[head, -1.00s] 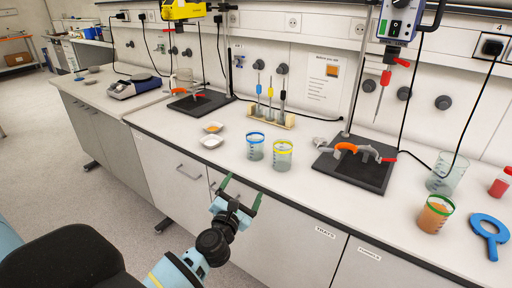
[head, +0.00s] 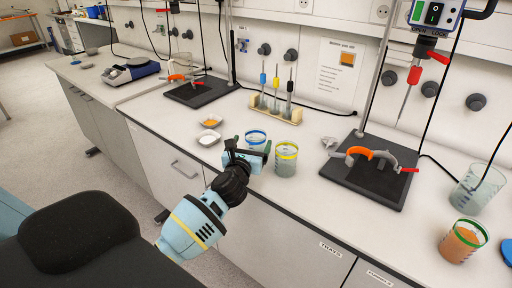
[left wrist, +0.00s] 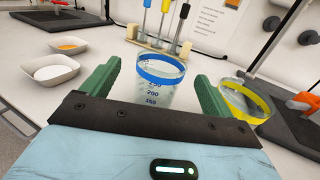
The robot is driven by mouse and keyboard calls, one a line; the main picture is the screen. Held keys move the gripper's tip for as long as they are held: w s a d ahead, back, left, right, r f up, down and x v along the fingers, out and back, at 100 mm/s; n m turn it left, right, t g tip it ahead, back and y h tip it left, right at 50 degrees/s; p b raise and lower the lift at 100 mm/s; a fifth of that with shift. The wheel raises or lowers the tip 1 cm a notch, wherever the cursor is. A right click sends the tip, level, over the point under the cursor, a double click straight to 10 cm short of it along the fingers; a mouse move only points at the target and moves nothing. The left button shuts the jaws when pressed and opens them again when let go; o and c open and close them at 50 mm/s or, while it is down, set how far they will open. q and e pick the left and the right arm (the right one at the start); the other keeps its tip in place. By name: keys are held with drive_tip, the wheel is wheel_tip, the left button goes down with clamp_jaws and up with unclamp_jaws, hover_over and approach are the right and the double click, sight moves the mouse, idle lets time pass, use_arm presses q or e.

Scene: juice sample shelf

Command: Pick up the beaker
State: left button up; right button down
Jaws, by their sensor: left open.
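A clear beaker with a blue rim band (head: 256,137) stands on the bench, partly hidden by my gripper in the head view. In the left wrist view the blue-banded beaker (left wrist: 160,80) stands upright ahead, between the lines of my two green fingers. My left gripper (left wrist: 155,85) is open and empty at the bench's front edge; it also shows in the head view (head: 248,152). A second beaker with a yellow band (head: 286,160) stands just right; in the wrist view (left wrist: 244,100) it is outside the right finger. My right gripper is not in view.
Two white dishes (head: 208,139) lie to the left, one with orange powder. A black stand base with a clamp (head: 366,180) is to the right. An orange-filled beaker (head: 462,242) stands at far right.

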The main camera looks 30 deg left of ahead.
sight(258, 131)
use_arm(q)
drive_tip(key=shift+w+a, duration=0.1)
drive_tip(key=shift+w, duration=0.4)
drive_tip(key=shift+w+a+f, duration=0.1)
drive_tip(key=shift+w, duration=0.1)
drive_tip(key=x, duration=0.3)
drive_tip(key=shift+w+f+b, duration=0.2)
drive_tip(key=shift+w+b, duration=0.1)
drive_tip(key=shift+w, duration=0.05)
drive_tip(key=shift+w+a, duration=0.25)
drive_tip(key=shift+w, duration=0.35)
drive_tip(key=shift+r, duration=0.1)
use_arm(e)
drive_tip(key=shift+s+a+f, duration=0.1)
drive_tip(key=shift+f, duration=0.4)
use_arm(q)
drive_tip(key=shift+r, duration=0.1)
drive_tip(key=c, duration=1.4)
drive_tip(key=shift+o, duration=0.2)
drive_tip(key=shift+r, duration=0.15)
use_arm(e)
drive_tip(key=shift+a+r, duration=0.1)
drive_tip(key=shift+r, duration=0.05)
